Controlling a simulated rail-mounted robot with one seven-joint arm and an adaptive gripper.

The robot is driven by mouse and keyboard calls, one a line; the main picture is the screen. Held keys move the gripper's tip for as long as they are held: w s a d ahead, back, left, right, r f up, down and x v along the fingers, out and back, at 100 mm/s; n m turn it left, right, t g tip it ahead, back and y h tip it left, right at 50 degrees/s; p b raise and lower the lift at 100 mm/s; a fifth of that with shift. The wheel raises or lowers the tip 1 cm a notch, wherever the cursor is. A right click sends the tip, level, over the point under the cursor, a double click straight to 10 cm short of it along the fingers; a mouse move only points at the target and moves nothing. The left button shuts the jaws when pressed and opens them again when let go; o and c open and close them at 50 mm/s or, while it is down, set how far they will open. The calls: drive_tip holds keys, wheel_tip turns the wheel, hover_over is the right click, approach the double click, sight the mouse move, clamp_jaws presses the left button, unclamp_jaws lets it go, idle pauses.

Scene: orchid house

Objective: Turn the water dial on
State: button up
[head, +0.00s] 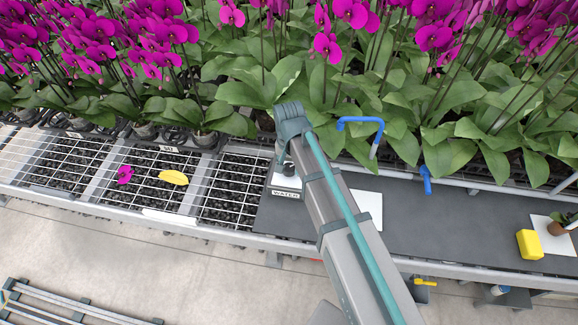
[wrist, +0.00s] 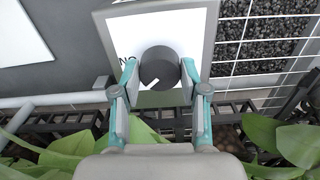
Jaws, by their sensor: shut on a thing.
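The water dial (wrist: 160,66) is a dark round knob with a white pointer line, on the white face of a grey box (wrist: 211,28). In the wrist view its line points down and to the left, and letters show at its left, partly covered. My gripper (wrist: 160,76) has one finger on each side of the knob and is shut on it. In the head view the box's WATER label (head: 286,194) shows just left of my arm, which hides part of the box and my fingers.
Potted orchids (head: 455,95) crowd the bench behind. A blue hooked pipe (head: 361,120) stands right of my arm. A yellow block (head: 529,244) lies on the dark bench top (head: 440,222). A yellow leaf (head: 173,177) and a magenta bloom (head: 125,174) lie on the left grating.

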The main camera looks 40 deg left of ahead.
sight(289, 167)
drive_tip(key=m, duration=0.4)
drive_tip(key=shift+m+b, duration=0.3)
drive_tip(key=shift+m, duration=1.7)
drive_tip(key=o, duration=1.1)
drive_tip(key=shift+o, duration=0.2)
wheel_tip(289, 167, up, 12)
